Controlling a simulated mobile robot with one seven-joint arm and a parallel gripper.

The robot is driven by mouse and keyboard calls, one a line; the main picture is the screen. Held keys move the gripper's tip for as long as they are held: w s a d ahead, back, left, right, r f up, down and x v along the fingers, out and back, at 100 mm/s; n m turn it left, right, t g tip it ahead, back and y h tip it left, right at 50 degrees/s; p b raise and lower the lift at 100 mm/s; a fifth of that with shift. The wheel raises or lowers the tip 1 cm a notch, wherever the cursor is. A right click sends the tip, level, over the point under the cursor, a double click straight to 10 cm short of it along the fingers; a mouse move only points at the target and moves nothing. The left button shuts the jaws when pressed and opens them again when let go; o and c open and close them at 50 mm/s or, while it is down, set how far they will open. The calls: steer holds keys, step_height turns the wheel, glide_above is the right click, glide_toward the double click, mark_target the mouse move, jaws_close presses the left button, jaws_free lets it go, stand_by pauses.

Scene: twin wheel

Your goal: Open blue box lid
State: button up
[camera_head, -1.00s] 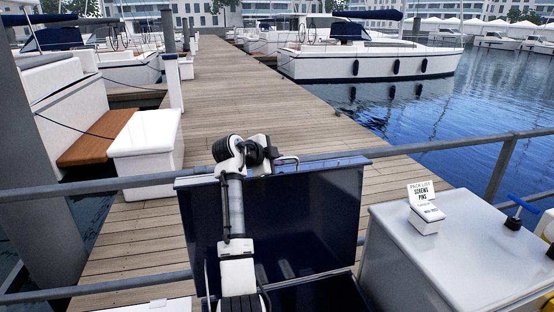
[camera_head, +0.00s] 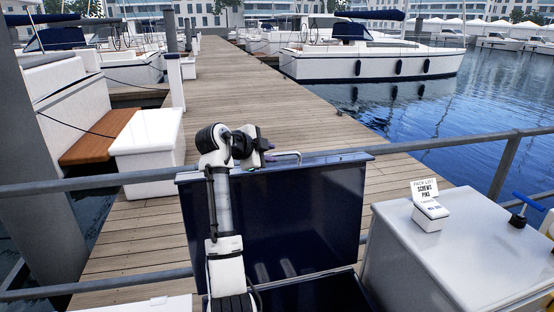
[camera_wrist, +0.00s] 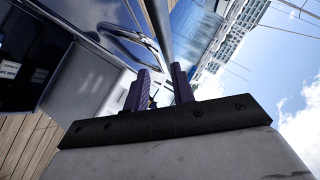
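The dark blue box (camera_head: 335,294) stands in front of me. Its lid (camera_head: 300,215) is raised and stands about upright, with a metal handle (camera_head: 287,155) on its top edge. In the wrist view the handle (camera_wrist: 128,38) shows on the lid's glossy face, left of the fingers. My gripper (camera_wrist: 160,88) has two dark purple fingers with a gap between them. No handle shows clearly between them.
A metal railing (camera_head: 450,143) runs behind the lid. A white case (camera_head: 450,250) at the right carries a small pack-list sign (camera_head: 425,190) and a blue-handled item (camera_head: 524,205). Beyond are a wooden dock (camera_head: 235,100), a white bench box (camera_head: 147,138) and moored boats.

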steer(key=b+v, duration=0.1)
steer(key=v, duration=0.7)
steer(key=shift+s+a+b, duration=0.15)
steer(key=shift+s+b, duration=0.1)
steer(key=shift+b, duration=0.15)
steer(key=shift+r, duration=0.15)
